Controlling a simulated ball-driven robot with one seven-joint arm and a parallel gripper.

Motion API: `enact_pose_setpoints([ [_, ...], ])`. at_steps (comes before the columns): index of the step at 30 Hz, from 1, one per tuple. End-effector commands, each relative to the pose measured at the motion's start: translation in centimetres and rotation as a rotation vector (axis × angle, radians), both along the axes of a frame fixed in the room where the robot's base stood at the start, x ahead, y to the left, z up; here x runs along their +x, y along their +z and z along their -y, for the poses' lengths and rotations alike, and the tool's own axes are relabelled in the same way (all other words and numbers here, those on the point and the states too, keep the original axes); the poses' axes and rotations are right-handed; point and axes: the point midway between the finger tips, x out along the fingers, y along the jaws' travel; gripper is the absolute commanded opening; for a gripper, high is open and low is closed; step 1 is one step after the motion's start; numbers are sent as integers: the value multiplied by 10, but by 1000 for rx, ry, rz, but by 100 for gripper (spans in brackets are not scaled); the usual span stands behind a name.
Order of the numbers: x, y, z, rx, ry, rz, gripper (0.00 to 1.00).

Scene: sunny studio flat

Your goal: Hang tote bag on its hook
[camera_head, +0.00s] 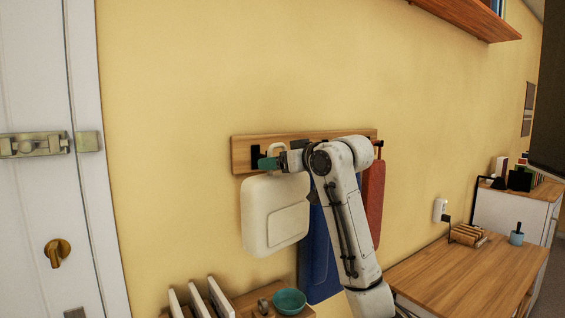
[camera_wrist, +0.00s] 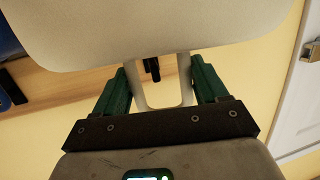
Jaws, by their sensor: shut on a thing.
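The cream tote bag (camera_head: 272,215) hangs from my gripper (camera_head: 268,163), in front of the left end of a wooden hook board (camera_head: 300,137). My gripper's green fingers are shut on its handle loop. In the wrist view, the bag body (camera_wrist: 150,40) fills the top, and the handle (camera_wrist: 186,90) lies between the fingers (camera_wrist: 160,88). A black hook (camera_head: 256,156) sits on the board just left of the gripper. A dark hook (camera_wrist: 152,68) shows inside the loop's outline in the wrist view; I cannot tell whether it passes through the loop.
A blue item (camera_head: 318,265) and a red item (camera_head: 374,200) hang to the right, partly behind my arm. Below are a small shelf with a teal bowl (camera_head: 289,301) and upright white slabs (camera_head: 198,300). A wooden table (camera_head: 460,280) stands right; a white door (camera_head: 35,200) is left.

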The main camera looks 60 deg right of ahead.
Motion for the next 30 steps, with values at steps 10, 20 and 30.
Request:
enact_pose_setpoints([
  [10, 18, 2, 11, -1, 0, 1, 31],
  [20, 36, 3, 21, -2, 0, 2, 31],
  [30, 51, 3, 31, -2, -1, 2, 31],
])
